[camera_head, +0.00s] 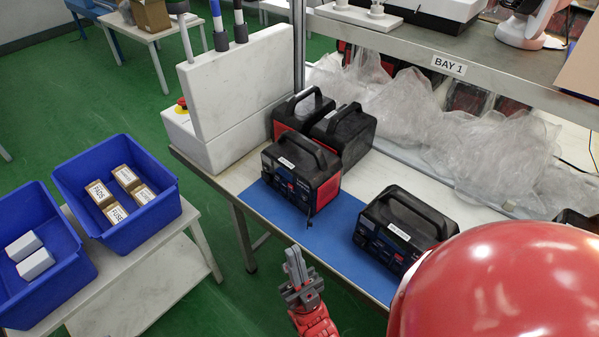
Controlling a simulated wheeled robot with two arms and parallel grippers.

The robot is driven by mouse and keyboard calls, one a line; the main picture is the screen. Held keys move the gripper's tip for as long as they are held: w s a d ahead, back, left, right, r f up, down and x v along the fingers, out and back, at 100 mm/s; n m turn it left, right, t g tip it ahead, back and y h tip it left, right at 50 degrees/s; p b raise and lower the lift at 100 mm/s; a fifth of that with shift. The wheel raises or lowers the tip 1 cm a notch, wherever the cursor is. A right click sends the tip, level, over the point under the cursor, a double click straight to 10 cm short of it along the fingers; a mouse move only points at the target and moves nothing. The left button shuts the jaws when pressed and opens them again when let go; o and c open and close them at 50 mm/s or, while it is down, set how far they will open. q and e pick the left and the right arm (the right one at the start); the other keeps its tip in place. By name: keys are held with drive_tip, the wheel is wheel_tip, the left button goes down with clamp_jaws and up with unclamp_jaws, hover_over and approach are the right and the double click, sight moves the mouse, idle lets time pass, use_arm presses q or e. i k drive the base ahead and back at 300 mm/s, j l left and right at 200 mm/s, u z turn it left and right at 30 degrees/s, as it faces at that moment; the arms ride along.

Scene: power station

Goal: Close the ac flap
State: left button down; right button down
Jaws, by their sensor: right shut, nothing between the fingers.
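A black and red power station (300,172) with a top handle stands on the blue mat (332,232). A second one (402,232) stands to its right, partly behind my red arm. A small dark piece hangs low at the first station's front right corner; I cannot tell whether it is the ac flap. No flap shows clearly on the second station. My right gripper (294,262) is shut and empty, in front of the mat's near edge, apart from both stations. My left gripper is not in view.
Two more power stations (345,138) stand behind the first. Crumpled clear plastic (440,130) lies along the back of the bench under the BAY 1 shelf. Blue bins (118,190) with boxes stand on a low table at left. A white case (235,95) stands at the bench's left end.

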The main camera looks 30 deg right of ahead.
sight(308, 170)
drive_tip(key=k+z, duration=0.65)
drive_tip(key=z, duration=0.2)
